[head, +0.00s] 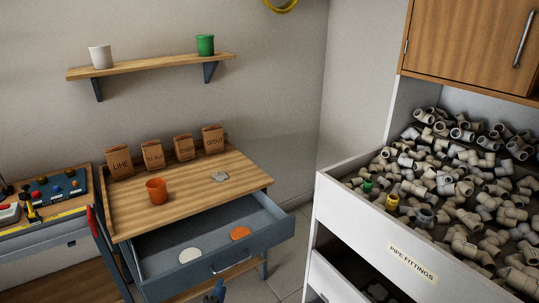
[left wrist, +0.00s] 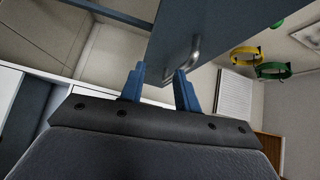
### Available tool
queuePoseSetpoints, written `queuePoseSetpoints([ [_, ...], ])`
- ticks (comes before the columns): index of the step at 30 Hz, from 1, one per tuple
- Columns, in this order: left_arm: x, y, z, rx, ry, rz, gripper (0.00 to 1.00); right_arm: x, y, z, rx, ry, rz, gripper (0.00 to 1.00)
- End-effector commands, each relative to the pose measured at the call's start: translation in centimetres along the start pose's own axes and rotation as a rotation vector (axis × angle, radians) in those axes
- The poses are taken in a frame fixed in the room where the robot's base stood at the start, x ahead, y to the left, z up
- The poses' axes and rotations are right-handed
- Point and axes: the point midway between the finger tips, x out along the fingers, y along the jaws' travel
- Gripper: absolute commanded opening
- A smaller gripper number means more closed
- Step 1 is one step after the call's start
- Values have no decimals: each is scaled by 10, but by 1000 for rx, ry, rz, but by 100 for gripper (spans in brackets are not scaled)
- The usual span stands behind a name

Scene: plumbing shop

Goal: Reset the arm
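My left gripper (head: 215,293) shows at the bottom edge of the head view, just in front of the open drawer. In the left wrist view its two blue fingers (left wrist: 161,90) stand apart with nothing held between them. The drawer (head: 160,267) is blue-grey and pulled out from under the wooden workbench (head: 190,193). Its metal handle (head: 229,265) lies just beyond my fingertips; it also shows in the left wrist view (left wrist: 193,50). My right gripper is in neither view.
A white disc (head: 190,255) and an orange one (head: 240,233) lie in the drawer. An orange cup (head: 156,190) and several brown bags (head: 152,155) stand on the bench. A white bin (head: 350,210) of pipe fittings stands at right. Bare floor (head: 290,240) shows between them.

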Motion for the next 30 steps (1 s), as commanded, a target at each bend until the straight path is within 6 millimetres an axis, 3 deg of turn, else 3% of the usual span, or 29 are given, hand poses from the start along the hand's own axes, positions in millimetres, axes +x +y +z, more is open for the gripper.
queuePoseSetpoints([
  [6,-4,27,22,-253,-148,180,32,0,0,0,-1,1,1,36],
  [17,-32,27,35,-697,-441,412,32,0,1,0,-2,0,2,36],
  [23,-63,18,26,-913,-603,530,32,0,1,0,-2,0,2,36],
  [30,-125,4,3,-1124,-801,693,32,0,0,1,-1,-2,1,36],
])
